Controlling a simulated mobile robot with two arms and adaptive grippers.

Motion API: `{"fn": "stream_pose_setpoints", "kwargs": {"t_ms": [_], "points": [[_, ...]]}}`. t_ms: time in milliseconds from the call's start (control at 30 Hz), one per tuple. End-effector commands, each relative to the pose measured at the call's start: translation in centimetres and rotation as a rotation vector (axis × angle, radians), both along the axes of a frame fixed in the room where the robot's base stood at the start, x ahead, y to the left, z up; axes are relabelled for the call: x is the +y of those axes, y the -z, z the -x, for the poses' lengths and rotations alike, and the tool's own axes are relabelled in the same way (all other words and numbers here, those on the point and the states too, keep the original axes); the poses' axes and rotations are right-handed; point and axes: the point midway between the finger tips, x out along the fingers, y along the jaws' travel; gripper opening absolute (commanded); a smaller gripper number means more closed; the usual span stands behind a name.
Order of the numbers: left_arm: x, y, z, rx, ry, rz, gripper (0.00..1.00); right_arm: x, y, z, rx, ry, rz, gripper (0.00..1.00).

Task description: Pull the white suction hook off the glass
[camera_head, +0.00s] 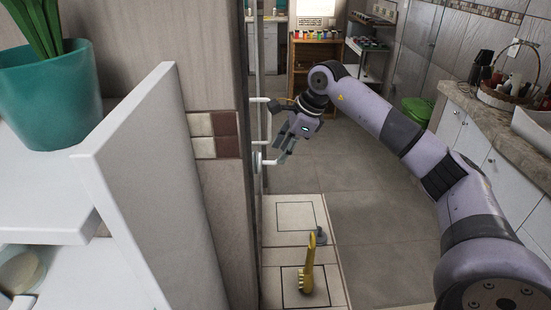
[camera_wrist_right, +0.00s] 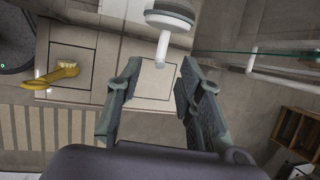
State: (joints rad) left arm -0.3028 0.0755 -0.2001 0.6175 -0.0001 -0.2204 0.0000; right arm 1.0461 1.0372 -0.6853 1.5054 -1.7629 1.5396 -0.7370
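The white suction hook (camera_head: 257,162) sits on the glass, which shows nearly edge-on in the head view. In the right wrist view the hook's round base (camera_wrist_right: 170,18) is at the top centre, with its white peg (camera_wrist_right: 161,50) pointing down towards my gripper. My right gripper (camera_head: 278,133) is open close to the hook. In the wrist view its fingers (camera_wrist_right: 161,68) are spread either side of the peg's line, and the peg end is near the fingertips. I cannot tell whether they touch it. The glass edge (camera_wrist_right: 275,54) shows as a green line. My left gripper is out of view.
A white bar handle (camera_head: 260,100) is on the glass near my right gripper. A wall and white shelf unit (camera_head: 130,190) fill the left. A counter (camera_head: 475,115) runs along the right. The middle floor is open.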

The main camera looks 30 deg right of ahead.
Motion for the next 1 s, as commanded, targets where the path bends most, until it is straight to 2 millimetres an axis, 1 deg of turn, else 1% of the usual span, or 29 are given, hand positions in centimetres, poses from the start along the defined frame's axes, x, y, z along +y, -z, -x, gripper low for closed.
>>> {"fn": "stream_pose_setpoints", "kwargs": {"t_ms": [33,100,200,400,733,1000], "points": [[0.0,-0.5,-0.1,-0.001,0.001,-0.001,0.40,0.3,0.8,-0.3,0.004,-0.001,-0.002,0.34],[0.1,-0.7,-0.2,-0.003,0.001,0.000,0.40,0.6,1.9,-0.8,0.002,0.000,-0.002,0.34],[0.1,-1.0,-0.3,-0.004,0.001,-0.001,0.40,0.9,3.2,-1.3,0.002,0.000,-0.003,0.34],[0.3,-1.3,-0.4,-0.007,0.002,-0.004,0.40,1.2,4.8,-1.9,0.001,0.001,-0.001,0.34],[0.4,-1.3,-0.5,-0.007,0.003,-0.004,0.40,1.3,5.1,-2.0,0.000,0.001,-0.001,0.34],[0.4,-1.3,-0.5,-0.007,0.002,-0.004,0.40,1.3,5.0,-2.0,0.000,0.001,-0.001,0.16]]}}
